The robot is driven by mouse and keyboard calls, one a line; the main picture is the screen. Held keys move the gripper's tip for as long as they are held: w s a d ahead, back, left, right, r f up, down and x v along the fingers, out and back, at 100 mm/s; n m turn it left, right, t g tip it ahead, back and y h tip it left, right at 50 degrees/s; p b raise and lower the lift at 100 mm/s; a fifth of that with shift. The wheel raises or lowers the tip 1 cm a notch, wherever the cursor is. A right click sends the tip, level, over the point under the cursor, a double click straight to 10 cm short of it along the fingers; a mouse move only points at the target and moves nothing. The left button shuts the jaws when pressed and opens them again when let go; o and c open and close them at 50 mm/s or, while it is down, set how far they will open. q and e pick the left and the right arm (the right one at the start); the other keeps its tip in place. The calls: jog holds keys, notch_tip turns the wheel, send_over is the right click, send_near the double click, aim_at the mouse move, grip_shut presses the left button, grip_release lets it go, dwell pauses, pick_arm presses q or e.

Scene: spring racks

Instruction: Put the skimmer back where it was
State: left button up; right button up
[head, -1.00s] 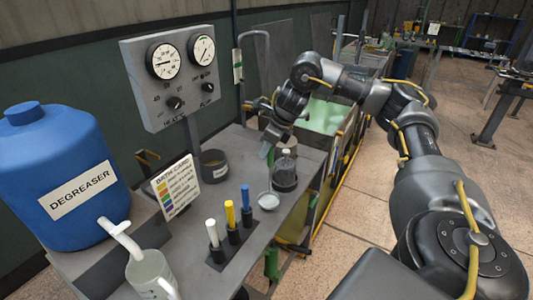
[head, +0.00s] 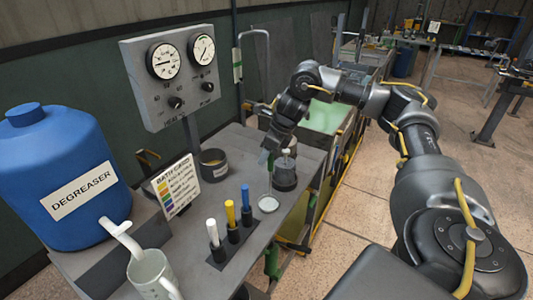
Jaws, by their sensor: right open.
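The skimmer (head: 268,204) shows as a small pale round dish near the right edge of the grey bench, with a thin handle rising from it toward my gripper. My right gripper (head: 275,157) is open, pointing down just above and behind the dish, near the top of the handle. One finger shows at the handle's left, and I cannot tell whether they touch. A dark round holder (head: 285,180) stands right beside the gripper, and the gripper partly covers its top. My left gripper is out of view.
A blue degreaser jug (head: 55,165), a pale mug (head: 150,275), a bath card (head: 177,187), a dark pot (head: 213,163) and a rack of coloured-handled tools (head: 230,236) crowd the bench's left and front. A tank with green liquid (head: 325,117) lies beyond.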

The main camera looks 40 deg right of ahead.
jog(key=shift+s+d+r, duration=0.1)
jog(key=shift+r, duration=0.5)
jog(key=v, duration=0.5)
jog(key=shift+d+r, duration=0.1)
jog(key=shift+r, duration=0.25)
jog(key=shift+p+v, duration=1.65)
jog(key=shift+v, duration=1.05)
jog(key=shift+s+f, duration=0.1)
jog(key=shift+s, duration=0.05)
